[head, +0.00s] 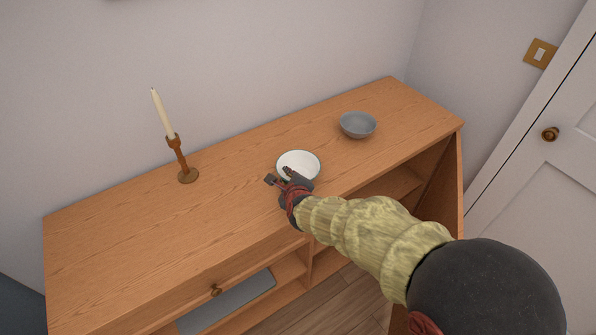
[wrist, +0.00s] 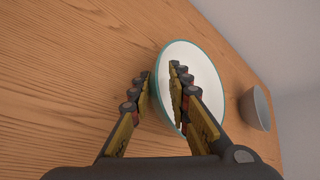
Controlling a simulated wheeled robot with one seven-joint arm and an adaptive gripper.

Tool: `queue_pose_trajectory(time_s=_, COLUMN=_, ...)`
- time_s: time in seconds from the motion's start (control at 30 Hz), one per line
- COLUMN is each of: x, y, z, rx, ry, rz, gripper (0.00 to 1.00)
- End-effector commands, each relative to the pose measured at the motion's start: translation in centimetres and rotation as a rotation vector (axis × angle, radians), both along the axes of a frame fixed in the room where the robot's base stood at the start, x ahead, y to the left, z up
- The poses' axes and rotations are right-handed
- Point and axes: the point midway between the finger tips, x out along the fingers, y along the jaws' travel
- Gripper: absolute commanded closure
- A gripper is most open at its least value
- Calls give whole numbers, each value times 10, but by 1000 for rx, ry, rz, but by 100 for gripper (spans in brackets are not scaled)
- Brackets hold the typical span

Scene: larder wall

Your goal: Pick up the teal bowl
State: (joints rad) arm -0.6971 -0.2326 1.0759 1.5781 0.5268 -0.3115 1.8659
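The teal bowl (head: 300,163) stands upright on the wooden cabinet top, and its white inside shows in the head view. In the wrist view the bowl (wrist: 203,75) shows a thin teal rim around a white inside. My gripper (head: 279,175) is at the bowl's near left side. In the wrist view my gripper (wrist: 161,70) is open, with one finger outside the rim and the other over or inside the bowl. The rim runs between the fingers with gaps visible. Part of the bowl is hidden behind the right finger.
A grey bowl (head: 358,125) stands farther right on the cabinet top (head: 120,232). A wooden candlestick (head: 181,163) with a cream candle (head: 162,113) stands at the left. The wall is close behind. The left part of the top is clear.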

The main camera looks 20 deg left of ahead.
Motion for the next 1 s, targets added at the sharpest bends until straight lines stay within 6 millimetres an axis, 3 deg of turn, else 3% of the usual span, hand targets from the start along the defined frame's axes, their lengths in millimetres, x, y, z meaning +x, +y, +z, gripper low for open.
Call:
queue_pose_trajectory(time_s=0.2, x=0, y=0, z=-1, rx=-1, ry=1, rz=0, gripper=100)
queue_pose_trajectory(time_s=0.77, x=0, y=0, z=1, rx=1, ry=-1, rz=0, gripper=100)
queue_pose_trajectory(time_s=1.0, x=0, y=0, z=15, rx=1, ry=-2, rz=0, gripper=100)
